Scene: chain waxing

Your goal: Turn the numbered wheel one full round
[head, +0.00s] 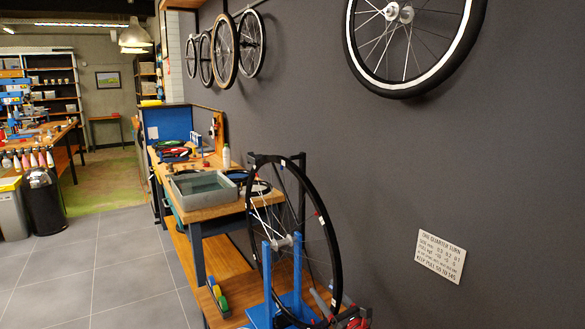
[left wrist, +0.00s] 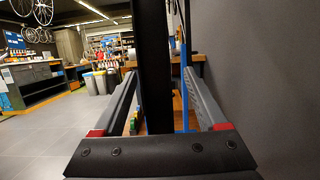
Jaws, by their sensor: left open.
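The wheel (head: 334,255) stands upright in a blue truing stand (head: 268,285) at the bench's near end. It has a black tyre, spokes and small white and red marks on the rim; I cannot read any numbers. My left gripper (head: 330,309) is at the wheel's lower right edge in the head view. In the left wrist view my left gripper (left wrist: 159,78) is open, with grey fingers and red parts at their bases. The black tyre (left wrist: 154,60) runs upright between the fingers; I cannot tell whether either touches it. My right gripper is not in view.
A pale sign (head: 440,257) hangs on the dark wall close right of the wheel. A wooden bench (head: 215,210) with a grey tray (head: 203,198) lies behind it. Small coloured blocks (head: 218,297) sit on the lower shelf. The tiled floor (head: 110,270) at left is clear.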

